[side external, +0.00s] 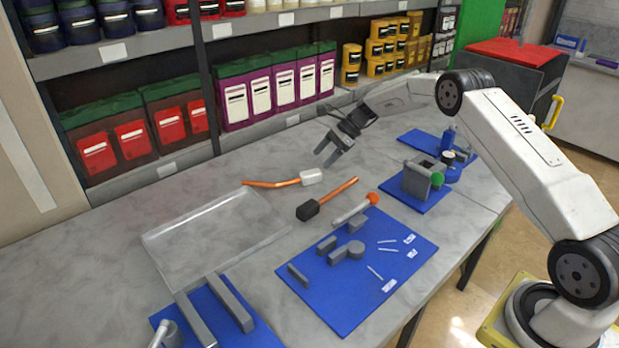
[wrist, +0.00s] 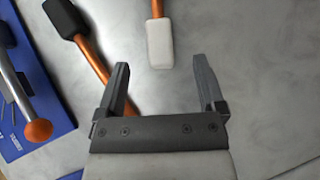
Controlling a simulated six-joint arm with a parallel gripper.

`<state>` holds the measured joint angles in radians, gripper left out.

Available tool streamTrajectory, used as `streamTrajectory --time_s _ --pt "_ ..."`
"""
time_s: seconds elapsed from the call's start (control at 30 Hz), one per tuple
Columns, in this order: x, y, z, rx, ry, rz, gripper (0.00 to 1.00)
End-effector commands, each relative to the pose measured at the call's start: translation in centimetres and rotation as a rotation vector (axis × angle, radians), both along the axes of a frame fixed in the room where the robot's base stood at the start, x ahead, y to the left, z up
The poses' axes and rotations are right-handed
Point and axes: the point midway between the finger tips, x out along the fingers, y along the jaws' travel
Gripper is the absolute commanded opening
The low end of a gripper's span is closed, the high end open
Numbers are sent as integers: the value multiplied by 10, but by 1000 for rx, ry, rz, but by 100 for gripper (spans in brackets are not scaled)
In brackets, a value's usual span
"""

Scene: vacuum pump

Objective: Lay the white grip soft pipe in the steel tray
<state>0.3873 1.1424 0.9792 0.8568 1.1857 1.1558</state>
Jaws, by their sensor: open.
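The white grip soft pipe lies on the grey table, an orange pipe with a white grip (side external: 312,177) at its right end. Its orange end points left, close to the back right corner of the steel tray (side external: 180,237). The tray is shallow, pale and empty. My gripper (side external: 331,161) is open and empty, above the table to the right of the white grip. In the wrist view, the white grip (wrist: 160,45) lies ahead of and between the open fingers of my gripper (wrist: 165,80), apart from them.
A second orange pipe with a black grip (side external: 308,210) lies just in front. A blue mat (side external: 345,300) holds grey parts and a rod with an orange tip (side external: 372,198). Another blue mat (side external: 415,200) bears a grey block. Shelves of containers stand behind.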

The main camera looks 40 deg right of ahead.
Motion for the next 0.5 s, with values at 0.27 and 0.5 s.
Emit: streamTrajectory --time_s 0.27,0.5 --pt "2 0 -2 14 5 -11 88" --pt "7 12 -15 13 5 -8 88"
